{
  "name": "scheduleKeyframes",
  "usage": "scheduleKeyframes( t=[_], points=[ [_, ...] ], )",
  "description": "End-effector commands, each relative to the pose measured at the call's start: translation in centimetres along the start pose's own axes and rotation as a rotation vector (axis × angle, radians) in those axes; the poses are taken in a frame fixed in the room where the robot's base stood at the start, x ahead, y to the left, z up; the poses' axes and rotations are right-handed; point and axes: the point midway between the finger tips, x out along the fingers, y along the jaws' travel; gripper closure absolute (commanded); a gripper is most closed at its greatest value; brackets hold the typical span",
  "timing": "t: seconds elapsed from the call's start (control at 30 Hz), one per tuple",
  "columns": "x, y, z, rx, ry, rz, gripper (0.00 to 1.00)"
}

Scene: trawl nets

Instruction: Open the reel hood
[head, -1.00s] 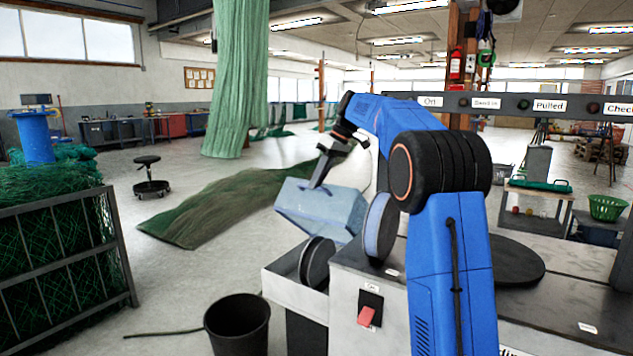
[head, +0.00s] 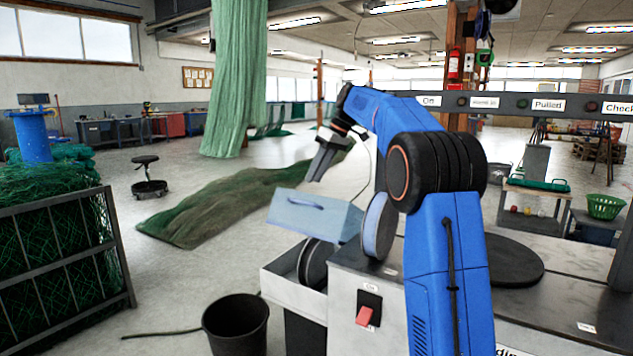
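The reel hood (head: 335,220) is a pale blue box-like cover with a blue bar handle (head: 305,203) on its face. It stands raised, with a dark reel (head: 313,268) visible below it in the open front bay of the machine. My gripper (head: 317,178) points down and left just above the hood's upper edge. It looks clear of the handle and holds nothing that I can see. Its fingers are dark and small here, so their spacing is unclear.
A grey disc with a pale blue face (head: 379,226) stands right of the hood. A red switch (head: 365,315) is on the machine's front. A black bucket (head: 236,325) stands on the floor. Netting (head: 225,205) lies behind, with open floor around it.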

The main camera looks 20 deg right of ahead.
Motion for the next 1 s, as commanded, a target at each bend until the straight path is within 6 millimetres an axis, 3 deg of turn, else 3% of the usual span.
scheduleKeyframes(
  t=[0.2,0.4,1.0],
  points=[
    [-3.6,-0.8,-1.6,-0.001,0.001,0.001,0.71],
    [-5.8,-1.3,-2.5,0.0,0.0,0.0,0.71],
    [-6.7,-1.6,-2.8,0.001,-0.001,0.0,0.71]
  ],
)
